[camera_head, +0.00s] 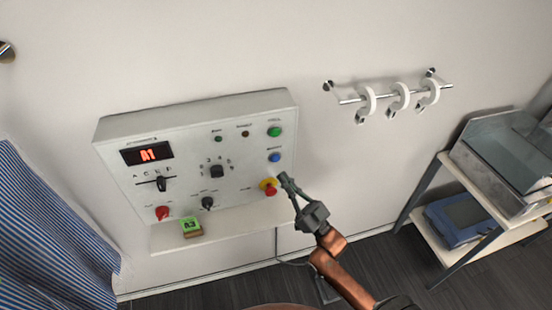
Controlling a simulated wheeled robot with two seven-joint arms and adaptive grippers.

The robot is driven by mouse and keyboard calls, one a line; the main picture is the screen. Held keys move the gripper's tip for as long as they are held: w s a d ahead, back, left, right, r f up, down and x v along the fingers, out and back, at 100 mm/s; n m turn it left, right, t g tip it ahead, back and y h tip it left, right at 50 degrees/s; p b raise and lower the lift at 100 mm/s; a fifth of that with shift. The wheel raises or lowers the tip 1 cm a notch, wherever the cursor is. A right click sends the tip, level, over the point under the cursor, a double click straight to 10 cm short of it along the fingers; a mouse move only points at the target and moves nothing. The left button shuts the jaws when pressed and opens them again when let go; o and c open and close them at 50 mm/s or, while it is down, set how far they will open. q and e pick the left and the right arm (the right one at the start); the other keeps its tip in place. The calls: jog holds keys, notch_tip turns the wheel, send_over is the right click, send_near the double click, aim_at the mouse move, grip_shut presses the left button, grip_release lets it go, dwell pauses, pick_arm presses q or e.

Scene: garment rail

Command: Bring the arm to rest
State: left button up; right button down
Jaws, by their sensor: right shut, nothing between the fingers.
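My right arm comes in from the bottom right, and my right gripper (284,180) is at its end. The gripper is shut and empty. It is in front of the right side of a white control panel (200,105), beside a red button on a yellow base (269,187). I cannot tell whether the fingertips touch the panel. My left gripper is not in view.
The panel has knobs, buttons and a display (147,153) reading A1. A green A3 tag (191,226) is on the ledge below. A rail (400,94) with white hooks is at upper right. A shelf (495,240) stands right; striped cloth (50,230) hangs left.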

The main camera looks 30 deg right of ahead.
dwell(0.5)
notch_tip(320, 180, down, 20)
jog(key=s+m+g+h, duration=0.2)
jog(key=g+h, duration=0.3)
jog(key=g, duration=0.5)
jog(key=s+d+f+g+h, duration=0.1)
jog(key=s+f+g, duration=0.25)
jog(key=s, duration=0.45)
jog(key=s+d+f+m+g+h, duration=0.1)
jog(key=s+f+g, duration=0.2)
jog(key=s+f, duration=0.3)
jog(key=s+d+f+g+h, duration=0.1)
jog(key=s+f+g, duration=0.3)
jog(key=s, duration=0.5)
notch_tip(320, 180, down, 31)
jog(key=s+a+g+b, duration=0.1)
jog(key=s, duration=0.2)
jog(key=s+f+g, duration=0.1)
jog(key=s+f, duration=1.6)
jog(key=s, duration=0.1)
jog(key=shift+s+f+n+b, duration=0.25)
jog(key=shift+f+n+b, duration=0.15)
jog(key=shift+b, duration=0.05)
